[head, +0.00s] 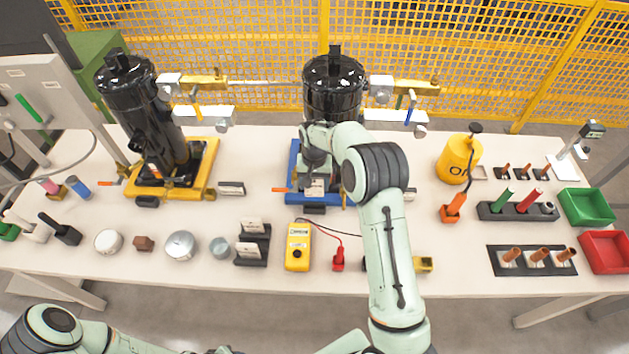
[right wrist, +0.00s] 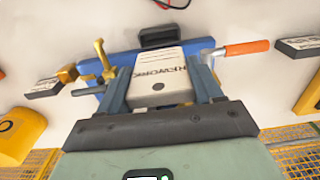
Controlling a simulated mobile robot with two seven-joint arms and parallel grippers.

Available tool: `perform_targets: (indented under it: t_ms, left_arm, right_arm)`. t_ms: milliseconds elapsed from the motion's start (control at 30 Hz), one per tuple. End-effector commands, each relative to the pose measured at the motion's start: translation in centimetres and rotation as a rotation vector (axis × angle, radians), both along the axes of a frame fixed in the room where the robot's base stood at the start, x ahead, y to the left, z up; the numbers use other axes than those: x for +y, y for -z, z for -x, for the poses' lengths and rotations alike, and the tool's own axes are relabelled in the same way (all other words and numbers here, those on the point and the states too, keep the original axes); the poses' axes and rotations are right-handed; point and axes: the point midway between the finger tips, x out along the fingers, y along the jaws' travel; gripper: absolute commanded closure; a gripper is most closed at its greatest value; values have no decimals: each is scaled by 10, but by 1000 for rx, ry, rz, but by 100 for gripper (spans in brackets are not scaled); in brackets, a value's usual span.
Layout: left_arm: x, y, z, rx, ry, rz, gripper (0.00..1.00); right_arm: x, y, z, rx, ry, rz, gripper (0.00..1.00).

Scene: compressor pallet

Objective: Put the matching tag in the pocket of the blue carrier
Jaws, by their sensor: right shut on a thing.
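The blue carrier (head: 298,160) stands at mid-table under a black compressor (head: 333,85). A black block (head: 315,209), possibly its pocket, is at its front edge, and it also shows in the right wrist view (right wrist: 163,36). My right gripper (head: 314,178) is over the front of the carrier. It is shut on a white tag (right wrist: 156,75) that reads REWORK; the tag's far end points toward the black block. I cannot tell whether the tag touches the carrier. My left gripper is not in view; only my left arm shows at the bottom left.
A black rack (head: 254,249) holds white tags at the front. A second compressor stands on a yellow carrier (head: 205,168) to the left. A yellow meter (head: 298,247) and red clip (head: 338,260) are in front.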

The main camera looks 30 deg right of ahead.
Motion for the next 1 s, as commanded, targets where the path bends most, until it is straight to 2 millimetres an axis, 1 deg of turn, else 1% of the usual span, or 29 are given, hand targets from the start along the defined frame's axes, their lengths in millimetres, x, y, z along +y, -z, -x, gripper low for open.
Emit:
perform_targets:
  t_ms: [33,300,800,1000]
  left_arm:
    - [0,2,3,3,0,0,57]
    - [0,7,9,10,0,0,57]
    - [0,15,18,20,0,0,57]
    - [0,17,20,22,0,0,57]
  right_arm:
    - [0,6,2,4,0,0,68]
    - [0,29,2,4,0,0,68]
    - [0,68,1,3,0,-1,68]
    - [0,80,1,2,0,0,68]
